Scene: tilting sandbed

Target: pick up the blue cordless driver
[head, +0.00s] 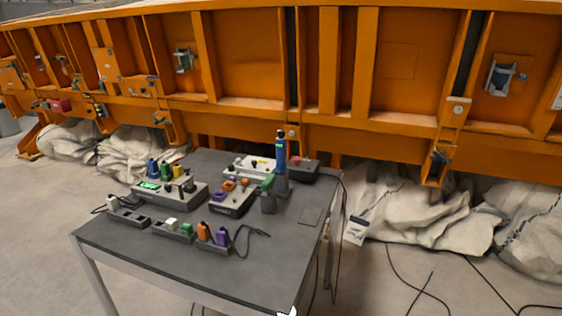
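The blue cordless driver (281,152) appears to be the tall, narrow blue item with a dark top in the head view. It stands upright in a dark grey holder (282,186) near the back right of the grey table (275,255). Its lower end is hidden in the holder. A green-topped item in a grey holder (268,203) is just in front of it to the left. Neither gripper can be made out; a small white shape at the bottom edge is too cut off to identify.
A grey unit (143,195), an orange-and-purple-topped unit (229,211), a white unit (235,170) and a dark red-marked box (303,167) crowd the table. Small coloured items and a cable lie at the front left. The table's front right is clear. An orange steel wall (398,60) stands behind.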

